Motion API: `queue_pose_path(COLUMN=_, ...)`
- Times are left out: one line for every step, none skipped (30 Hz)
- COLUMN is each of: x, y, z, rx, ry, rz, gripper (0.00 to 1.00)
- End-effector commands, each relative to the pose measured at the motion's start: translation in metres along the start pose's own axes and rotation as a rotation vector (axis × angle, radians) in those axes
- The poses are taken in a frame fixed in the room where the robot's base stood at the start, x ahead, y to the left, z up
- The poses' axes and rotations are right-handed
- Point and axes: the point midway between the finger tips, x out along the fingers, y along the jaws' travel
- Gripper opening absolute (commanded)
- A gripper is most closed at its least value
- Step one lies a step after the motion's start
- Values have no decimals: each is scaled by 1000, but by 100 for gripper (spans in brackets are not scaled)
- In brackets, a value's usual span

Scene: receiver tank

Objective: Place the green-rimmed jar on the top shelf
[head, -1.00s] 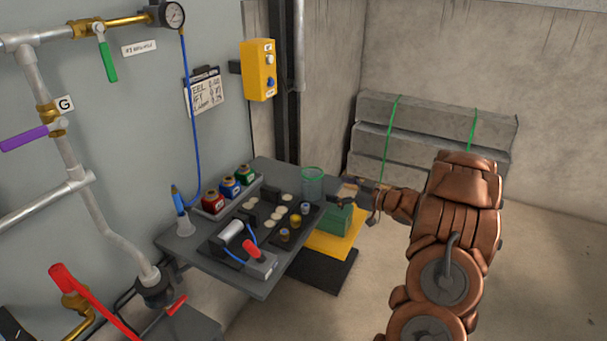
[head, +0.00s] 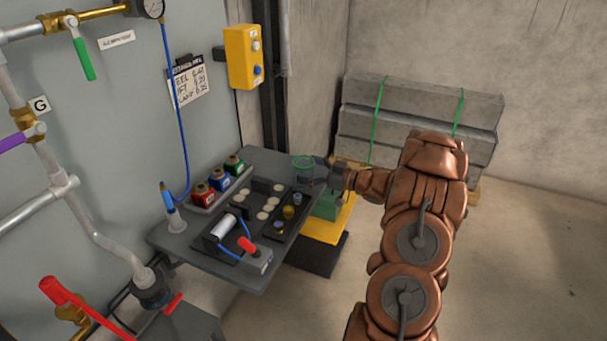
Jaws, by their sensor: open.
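The green-rimmed jar (head: 303,168) is a clear upright container standing at the far right corner of the grey work table. My gripper (head: 322,174) is at the jar's right side, reaching in from the right. Its jaws are open, and the fingers are small and partly hidden in this view, so I cannot tell whether they touch the jar or stand around it. No top shelf can be made out for certain in the head view.
A green box on a yellow platform (head: 322,231) stands below my arm. Concrete beams (head: 415,121) lie behind.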

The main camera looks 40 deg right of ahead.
Motion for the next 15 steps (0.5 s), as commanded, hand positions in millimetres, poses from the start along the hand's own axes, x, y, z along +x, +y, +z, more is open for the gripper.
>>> queue_pose_path(x=6, y=-1, z=0, rx=1, ry=0, rz=-2, gripper=95)
queue_pose_path(x=8, y=-1, z=0, rx=0, ry=0, rz=-2, gripper=95)
queue_pose_path(x=11, y=-1, z=0, rx=0, ry=0, rz=-2, gripper=95)
queue_pose_path(x=12, y=-1, z=0, rx=0, ry=0, rz=-2, gripper=95)
queue_pose_path(x=14, y=-1, z=0, rx=0, ry=0, rz=-2, gripper=95)
queue_pose_path(x=14, y=0, z=0, rx=0, ry=0, rz=-1, gripper=95)
queue_pose_path(x=15, y=0, z=0, rx=0, ry=0, rz=-1, gripper=95)
queue_pose_path(x=15, y=0, z=0, rx=0, ry=0, rz=0, gripper=95)
queue_pose_path(x=15, y=0, z=1, rx=0, ry=-1, rz=0, gripper=95)
queue_pose_path(x=15, y=0, z=1, rx=0, ry=-1, rz=0, gripper=95)
queue_pose_path(x=15, y=0, z=1, rx=0, ry=-1, rz=0, gripper=95)
queue_pose_path(x=15, y=0, z=1, rx=0, ry=-1, rz=0, gripper=95)
queue_pose_path(x=15, y=0, z=1, rx=0, ry=-1, rz=0, gripper=95)
queue_pose_path(x=15, y=0, z=1, rx=0, ry=-1, rz=0, gripper=92)
queue_pose_path(x=15, y=0, z=1, rx=0, ry=-1, rz=0, gripper=88)
